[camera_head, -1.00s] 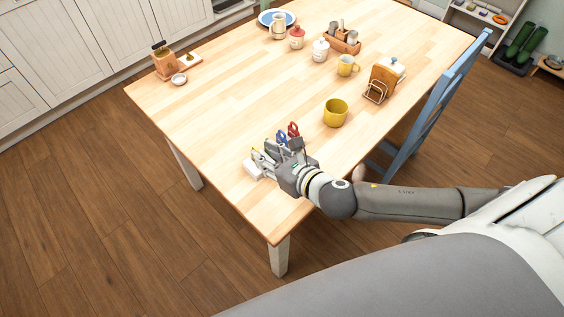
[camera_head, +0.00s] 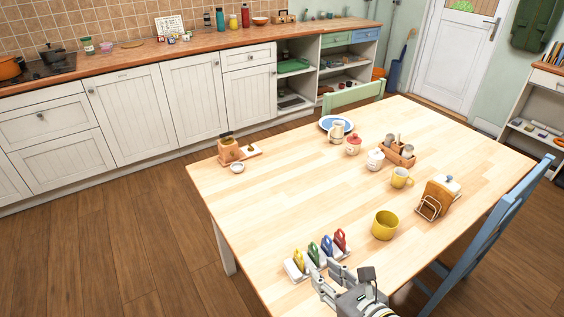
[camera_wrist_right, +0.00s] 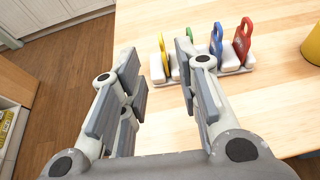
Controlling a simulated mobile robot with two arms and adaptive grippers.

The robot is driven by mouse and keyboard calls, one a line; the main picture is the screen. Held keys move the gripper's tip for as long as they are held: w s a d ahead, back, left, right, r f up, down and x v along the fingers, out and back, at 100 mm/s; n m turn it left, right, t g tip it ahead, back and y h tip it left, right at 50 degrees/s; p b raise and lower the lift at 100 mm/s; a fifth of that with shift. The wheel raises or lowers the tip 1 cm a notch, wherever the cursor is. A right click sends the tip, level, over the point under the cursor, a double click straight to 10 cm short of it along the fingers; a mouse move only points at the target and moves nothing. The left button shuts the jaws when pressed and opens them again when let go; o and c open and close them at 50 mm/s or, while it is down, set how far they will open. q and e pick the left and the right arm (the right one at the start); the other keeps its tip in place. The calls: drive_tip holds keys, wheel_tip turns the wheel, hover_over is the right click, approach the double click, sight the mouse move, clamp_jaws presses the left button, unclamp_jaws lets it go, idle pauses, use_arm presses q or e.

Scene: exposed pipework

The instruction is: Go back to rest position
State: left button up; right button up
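My right gripper (camera_head: 328,275) is at the table's near edge in the head view, its arm coming in from the bottom. In the right wrist view the two fingers of the right gripper (camera_wrist_right: 157,68) are spread apart with nothing between them. A white rack holding yellow, green, blue and red clip-like pieces (camera_head: 320,253) stands on the table just beyond the fingertips. The same rack (camera_wrist_right: 238,70) shows ahead of the fingers in the wrist view, apart from them. My left gripper is not in view.
The table's left middle is clear.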

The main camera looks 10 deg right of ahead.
drive_tip(key=s+d+f+m+g+h, duration=0.1)
drive_tip(key=m, duration=0.7)
drive_tip(key=s+d+f+m+g+h, duration=0.1)
drive_tip(key=s+f+m+g+h, duration=0.1)
drive_tip(key=m, duration=0.6)
drive_tip(key=s+f+m+g+h, duration=0.1)
drive_tip(key=s+f+m, duration=0.1)
drive_tip(key=m, duration=0.7)
drive_tip(key=shift+d+f+g, duration=0.15)
drive_tip(key=shift+d+g, duration=0.15)
drive_tip(key=shift+d, duration=0.1)
drive_tip(key=s+f+m+g, duration=0.5)
drive_tip(key=s+m, duration=0.4)
drive_tip(key=m, duration=0.3)
wheel_tip(320, 180, down, 27)
drive_tip(key=s+g, duration=0.1)
drive_tip(key=s, duration=0.1)
drive_tip(key=s+d+f+g, duration=0.1)
drive_tip(key=s+d+f, duration=0.1)
drive_tip(key=s+f, duration=1.2)
drive_tip(key=s, duration=0.2)
drive_tip(key=shift+s+d+f, duration=0.3)
drive_tip(key=shift+d, duration=0.05)
